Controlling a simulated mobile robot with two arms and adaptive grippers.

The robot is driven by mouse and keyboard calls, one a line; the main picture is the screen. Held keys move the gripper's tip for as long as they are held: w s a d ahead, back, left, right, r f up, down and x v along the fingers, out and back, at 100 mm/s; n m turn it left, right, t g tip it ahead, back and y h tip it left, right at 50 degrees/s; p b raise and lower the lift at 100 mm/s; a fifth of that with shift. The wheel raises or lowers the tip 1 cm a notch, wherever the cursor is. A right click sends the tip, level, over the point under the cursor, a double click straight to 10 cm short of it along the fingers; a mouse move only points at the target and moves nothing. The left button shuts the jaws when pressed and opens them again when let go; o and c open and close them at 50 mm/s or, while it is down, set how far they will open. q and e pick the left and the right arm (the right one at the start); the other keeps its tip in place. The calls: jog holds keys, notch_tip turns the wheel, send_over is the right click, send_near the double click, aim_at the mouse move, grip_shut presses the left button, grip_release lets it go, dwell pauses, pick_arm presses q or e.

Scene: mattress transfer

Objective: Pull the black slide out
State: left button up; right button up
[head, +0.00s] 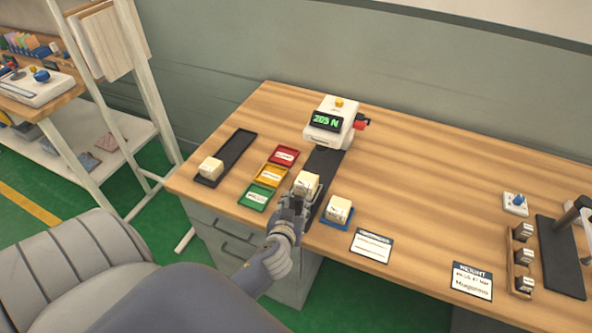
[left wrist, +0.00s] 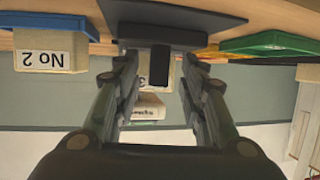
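The black slide (head: 323,163) lies on the wooden table in front of a white device (head: 334,110) with a green "205 N" display. A pale block (head: 307,181) sits at its near end. In the left wrist view, which is upside down, the slide (left wrist: 180,17) shows at the top with a small black tab (left wrist: 160,67) on it. My left gripper (head: 297,197) is at the slide's near end. Its fingers (left wrist: 158,75) stand open on either side of the tab, with gaps showing. The block is partly hidden behind the tab. My right gripper is not in view.
Red (head: 284,155), yellow (head: 272,175) and green (head: 257,197) trays lie left of the slide. A black tray (head: 237,147) holds another block. A block labelled No 2 (left wrist: 45,60) sits on a blue tray right of the slide (head: 338,211).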

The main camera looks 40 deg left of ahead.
pick_arm(q)
jog(key=v, duration=1.2)
dwell(0.4)
